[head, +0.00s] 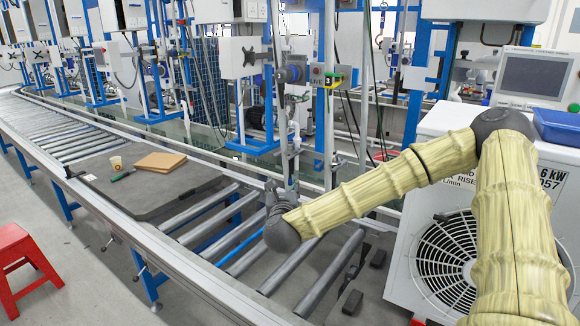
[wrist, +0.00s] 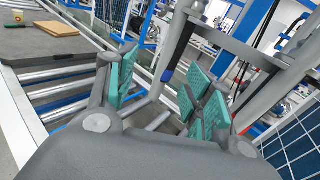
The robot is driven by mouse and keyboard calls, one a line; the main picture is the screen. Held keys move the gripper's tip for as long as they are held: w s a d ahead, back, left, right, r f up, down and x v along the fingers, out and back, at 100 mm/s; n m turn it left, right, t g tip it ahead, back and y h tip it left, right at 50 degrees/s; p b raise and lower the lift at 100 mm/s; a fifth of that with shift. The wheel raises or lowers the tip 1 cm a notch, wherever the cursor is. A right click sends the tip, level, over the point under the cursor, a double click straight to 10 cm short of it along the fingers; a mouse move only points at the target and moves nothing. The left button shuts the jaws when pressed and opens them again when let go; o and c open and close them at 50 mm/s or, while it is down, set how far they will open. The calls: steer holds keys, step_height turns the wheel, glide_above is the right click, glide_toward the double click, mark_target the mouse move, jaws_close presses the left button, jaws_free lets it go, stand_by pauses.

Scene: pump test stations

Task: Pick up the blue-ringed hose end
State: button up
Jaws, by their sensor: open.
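My gripper (head: 278,195) is in front of a grey upright pipe at the test station in the head view. In the wrist view its teal-padded fingers (wrist: 157,90) are spread wide, with nothing held between them. Grey tubes pass behind the gap between the fingers, apart from the pads as far as I can see. One upper grey tube (wrist: 188,22) has a dark and blue section below it; I cannot tell whether this is the blue-ringed hose end. In the head view a small dark-blue fitting (head: 291,74) sits on the station above my gripper; a blue ring is not clearly visible.
A roller conveyor (head: 215,215) runs below my gripper. A dark board (head: 150,190) on it bears a cup (head: 115,163) and a brown pad (head: 160,162). A white fan unit (head: 415,200) with a blue tray (head: 557,125) stands right. A red stool (head: 22,255) stands left.

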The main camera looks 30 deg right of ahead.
mark_target(290, 170)
steer(key=shift+m+h, duration=0.3)
steer(key=shift+m, duration=0.3)
steer(key=w+d+p, duration=0.1)
steer(key=w+d, duration=0.1)
steer(key=w+d+r+p, duration=0.1)
steer(key=w+d, duration=0.1)
steer(key=shift+w+d+r, duration=0.15)
steer(key=shift+w+d, duration=0.25)
steer(key=shift+d+f+p+x, duration=0.1)
steer(key=shift+f+p+x, duration=0.1)
steer(key=shift+p+x, duration=0.7)
steer(key=shift+d+f+p+x, duration=0.15)
steer(key=shift+p+x, duration=0.2)
steer(key=shift+x, duration=1.1)
steer(key=shift+s, duration=0.15)
jaws_close()
